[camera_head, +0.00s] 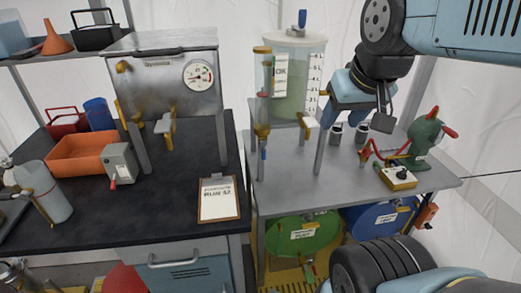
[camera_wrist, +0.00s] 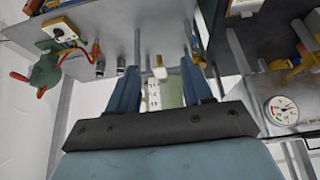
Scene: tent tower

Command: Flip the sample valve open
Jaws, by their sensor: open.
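A clear tank (camera_head: 288,85) of pale green liquid stands on a raised metal stand. Low on its right side is a small brass valve with a cream handle (camera_head: 312,121), which I take for the sample valve; no label on it is readable. In the wrist view the cream handle (camera_wrist: 160,72) shows between my two blue fingers, with the white scale strip (camera_wrist: 153,95) behind. My gripper (camera_head: 343,103) is open and empty, just right of the tank. It looks apart from the handle, but the exact gap is hard to judge.
Two metal cups (camera_head: 336,134) stand below my gripper. A green hand pump (camera_head: 425,135) and yellow switch box (camera_head: 398,177) are on the right. A brass sight tube (camera_head: 263,90) stands left of the tank. A steel cabinet with gauge (camera_head: 199,76) is on the black bench.

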